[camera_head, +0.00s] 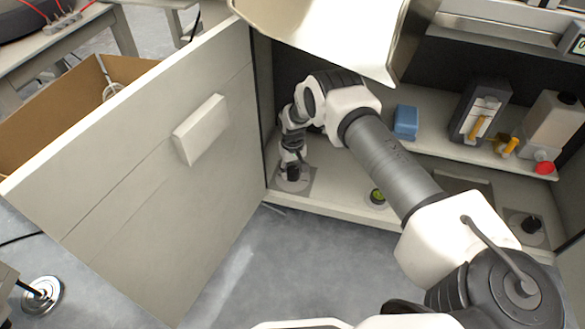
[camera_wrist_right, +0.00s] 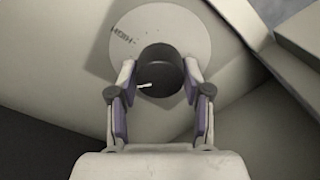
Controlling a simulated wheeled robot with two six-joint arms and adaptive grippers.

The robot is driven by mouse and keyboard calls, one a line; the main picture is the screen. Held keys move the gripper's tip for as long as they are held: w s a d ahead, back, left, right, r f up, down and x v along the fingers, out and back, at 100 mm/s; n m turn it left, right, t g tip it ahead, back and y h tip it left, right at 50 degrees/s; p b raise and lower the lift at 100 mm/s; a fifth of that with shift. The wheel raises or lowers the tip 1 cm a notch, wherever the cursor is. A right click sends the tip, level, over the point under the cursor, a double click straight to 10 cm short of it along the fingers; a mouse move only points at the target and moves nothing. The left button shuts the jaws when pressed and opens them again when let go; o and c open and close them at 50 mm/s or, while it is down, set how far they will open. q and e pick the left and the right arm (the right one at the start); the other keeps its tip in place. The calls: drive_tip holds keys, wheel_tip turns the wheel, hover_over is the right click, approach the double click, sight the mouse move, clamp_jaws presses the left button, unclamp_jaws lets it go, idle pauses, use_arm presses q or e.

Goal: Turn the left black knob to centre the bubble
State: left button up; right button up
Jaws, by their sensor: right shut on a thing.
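The left black knob (camera_head: 293,174) stands on the cabinet floor near the open door's hinge side. My right gripper (camera_head: 292,158) reaches down onto it and is shut on it. In the right wrist view the knob (camera_wrist_right: 160,75) sits between the two fingers, with a short white mark on it and a round pale plate (camera_wrist_right: 160,32) with dark lettering around it. A small round level with a yellow-green face (camera_head: 377,196) lies to the right on the cabinet floor; its bubble is too small to place. My left gripper is not in view.
The open cabinet door (camera_head: 140,170) fills the left side. A second black knob (camera_head: 531,225) stands on the right of the cabinet floor.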

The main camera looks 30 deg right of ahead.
sight(293, 170)
drive_tip(key=m, duration=0.5)
drive_tip(key=shift+s+p, duration=0.1)
drive_tip(key=shift+p, duration=0.3)
drive_tip(key=shift+f, duration=0.1)
drive_tip(key=o, duration=1.2)
drive_tip(key=shift+c, duration=0.2)
drive_tip(key=shift+r, duration=0.35)
wheel_tip(293, 170, up, 7)
drive_tip(key=shift+f, duration=0.1)
